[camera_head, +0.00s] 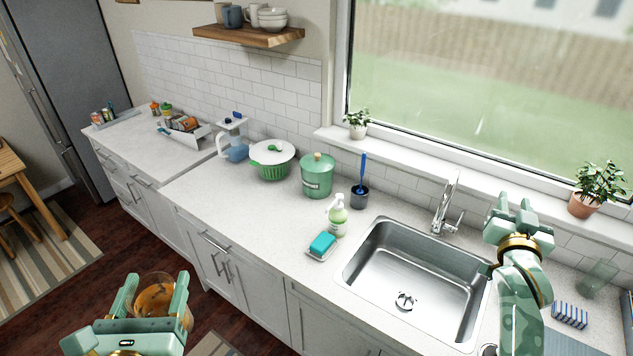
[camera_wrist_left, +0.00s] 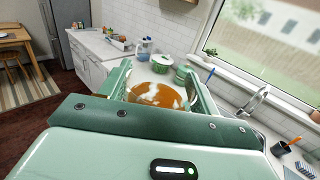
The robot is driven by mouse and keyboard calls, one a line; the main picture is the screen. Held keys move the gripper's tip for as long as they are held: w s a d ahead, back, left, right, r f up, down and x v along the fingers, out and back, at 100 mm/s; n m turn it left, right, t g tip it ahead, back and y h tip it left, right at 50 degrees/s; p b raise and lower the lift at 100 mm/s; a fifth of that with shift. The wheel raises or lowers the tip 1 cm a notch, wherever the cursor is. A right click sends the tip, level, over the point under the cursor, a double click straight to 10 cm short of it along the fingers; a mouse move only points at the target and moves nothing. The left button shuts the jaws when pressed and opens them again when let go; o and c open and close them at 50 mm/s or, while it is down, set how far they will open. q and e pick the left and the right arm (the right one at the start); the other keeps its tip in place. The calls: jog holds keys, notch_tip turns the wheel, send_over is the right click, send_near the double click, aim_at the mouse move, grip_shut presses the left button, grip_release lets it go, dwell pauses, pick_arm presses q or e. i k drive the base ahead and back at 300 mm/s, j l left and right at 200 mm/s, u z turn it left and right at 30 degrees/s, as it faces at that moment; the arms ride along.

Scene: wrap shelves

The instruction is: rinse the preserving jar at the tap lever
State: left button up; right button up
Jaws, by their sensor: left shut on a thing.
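The preserving jar (camera_head: 156,291) is clear glass with an orange-brown residue inside. My left gripper (camera_head: 152,297) is shut on it at the lower left of the head view, in front of the counter. In the left wrist view the jar (camera_wrist_left: 158,94) shows between the two fingers of my left gripper (camera_wrist_left: 160,98). The tap (camera_head: 444,204) rises behind the sink (camera_head: 385,255), with its lever (camera_head: 458,222) on its right side. My right gripper (camera_head: 514,207) is to the right of the tap and apart from the lever. Its fingers look spread with nothing between them.
A soap bottle (camera_head: 337,216), a blue sponge (camera_head: 322,242) and a brush in a dark cup (camera_head: 360,195) stand left of the sink. A green canister (camera_head: 317,178) and a lidded pot (camera_head: 271,160) are further left. A clear glass (camera_head: 597,278) stands at the right.

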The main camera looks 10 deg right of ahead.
aim_at(454, 229)
jog(key=i+l, duration=0.7)
jog(key=i, duration=0.15)
